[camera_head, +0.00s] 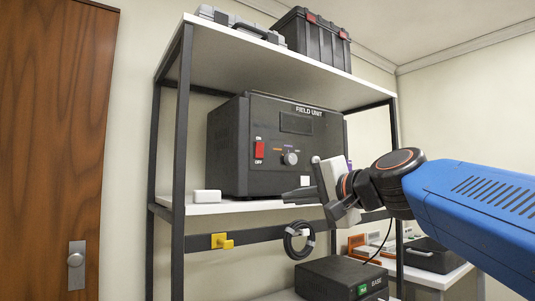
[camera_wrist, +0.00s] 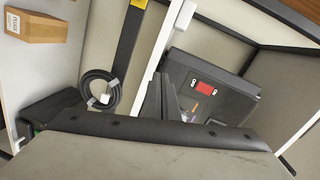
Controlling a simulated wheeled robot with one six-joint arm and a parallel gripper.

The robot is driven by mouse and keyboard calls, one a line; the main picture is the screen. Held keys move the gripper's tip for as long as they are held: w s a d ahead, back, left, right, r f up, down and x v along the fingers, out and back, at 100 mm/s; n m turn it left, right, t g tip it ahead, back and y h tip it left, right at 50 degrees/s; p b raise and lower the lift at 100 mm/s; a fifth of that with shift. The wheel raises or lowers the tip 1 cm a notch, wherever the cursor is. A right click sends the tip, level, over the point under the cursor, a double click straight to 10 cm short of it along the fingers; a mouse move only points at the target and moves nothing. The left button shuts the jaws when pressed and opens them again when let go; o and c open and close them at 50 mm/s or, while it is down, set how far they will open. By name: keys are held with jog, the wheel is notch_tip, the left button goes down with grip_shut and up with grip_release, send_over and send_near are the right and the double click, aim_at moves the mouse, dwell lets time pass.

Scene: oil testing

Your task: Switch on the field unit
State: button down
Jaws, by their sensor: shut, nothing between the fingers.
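The field unit (camera_head: 228,155) is a dark box on the middle shelf, also in the wrist view (camera_wrist: 232,108). Its red rocker switch (camera_head: 259,150) has ON above it and OFF below; it also shows in the wrist view (camera_wrist: 205,87). I cannot tell which way the rocker is pressed. A round selector knob (camera_head: 290,158) is right of the switch, below a dark display (camera_head: 296,123). My gripper (camera_head: 284,195) is shut and empty, in front of the unit's lower edge, below and right of the switch. Its fingers also show in the wrist view (camera_wrist: 160,78).
A small white box (camera_head: 207,196) sits on the shelf left of the unit. A dark BASE box (camera_head: 325,279) stands lower. Shelf posts (camera_head: 181,120) flank the unit. The space before the switch looks clear.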

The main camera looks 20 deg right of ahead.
notch_tip(320, 180, up, 12)
jog(key=d+m+t, duration=0.2)
jog(key=m+t, duration=0.1)
jog(key=shift+w+r, duration=0.15)
jog(key=shift+w, duration=0.2)
jog(key=shift+w, duration=0.1)
send_near(261, 144)
jog(key=x, duration=0.5)
jog(key=shift+x, duration=0.75)
jog(key=shift+w+a, duration=0.1)
jog(key=shift+w, duration=0.05)
